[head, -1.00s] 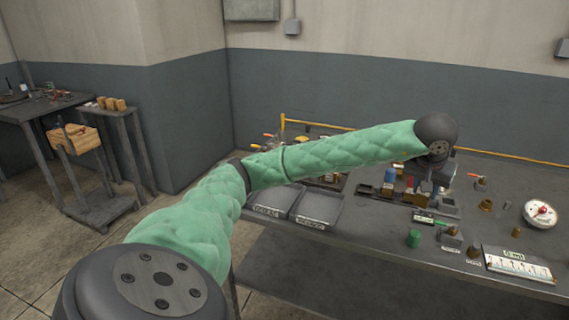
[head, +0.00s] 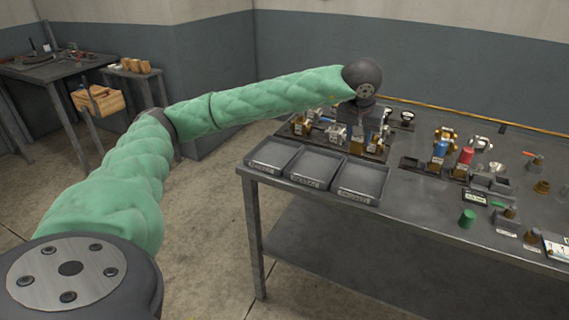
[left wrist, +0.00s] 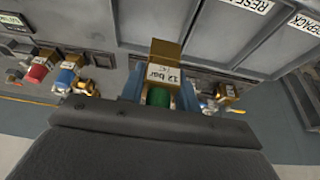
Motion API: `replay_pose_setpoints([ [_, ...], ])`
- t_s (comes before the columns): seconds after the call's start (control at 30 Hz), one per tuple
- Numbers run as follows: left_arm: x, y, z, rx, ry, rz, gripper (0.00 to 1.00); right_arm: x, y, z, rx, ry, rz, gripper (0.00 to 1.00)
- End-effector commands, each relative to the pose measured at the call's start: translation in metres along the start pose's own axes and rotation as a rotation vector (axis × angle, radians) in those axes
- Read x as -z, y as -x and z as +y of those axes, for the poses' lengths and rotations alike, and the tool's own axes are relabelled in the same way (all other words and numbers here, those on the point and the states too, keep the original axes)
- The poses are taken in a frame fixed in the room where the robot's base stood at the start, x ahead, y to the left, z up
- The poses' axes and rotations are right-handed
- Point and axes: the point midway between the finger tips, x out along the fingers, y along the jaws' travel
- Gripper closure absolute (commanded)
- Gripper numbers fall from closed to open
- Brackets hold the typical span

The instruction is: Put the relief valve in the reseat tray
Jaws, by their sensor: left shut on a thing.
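My left gripper (head: 366,128) is shut on the relief valve (left wrist: 163,75), low over the bench behind the trays. In the left wrist view the valve is a brass block with a "12 bar" tag and a green part between the jaws. In the head view the gripper largely hides it, and I cannot tell if it touches the bench. The tray labelled RESEAT shows at the top of the left wrist view (left wrist: 238,38). It appears to be the middle of three shallow grey trays (head: 316,166) in the head view. My right gripper is out of view.
The left tray (head: 272,154), seemingly REPACK, and the right tray (head: 361,180) flank it along the bench front. A blue valve (head: 440,150) and a red valve (head: 465,156) stand right of the gripper. Several fittings stand close around it. A green cylinder (head: 467,218) is at right front.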

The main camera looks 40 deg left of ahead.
Motion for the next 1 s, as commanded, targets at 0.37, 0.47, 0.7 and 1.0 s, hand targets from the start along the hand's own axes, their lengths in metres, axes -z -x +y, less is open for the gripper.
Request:
replay_pose_setpoints([
  [0.37, -0.002, -0.009, -0.014, 0.007, 0.013, 0.0, 1.0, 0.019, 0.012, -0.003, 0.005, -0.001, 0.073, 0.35],
  [0.47, -0.004, -0.02, -0.032, 0.008, 0.014, 0.0, 1.0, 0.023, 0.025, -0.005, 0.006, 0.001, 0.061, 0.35],
  [0.7, -0.007, -0.046, -0.075, 0.008, 0.015, 0.0, 1.0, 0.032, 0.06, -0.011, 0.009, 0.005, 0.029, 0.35],
  [1.0, -0.011, -0.069, -0.109, 0.005, 0.011, 0.002, 1.0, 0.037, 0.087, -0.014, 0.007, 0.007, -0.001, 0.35],
])
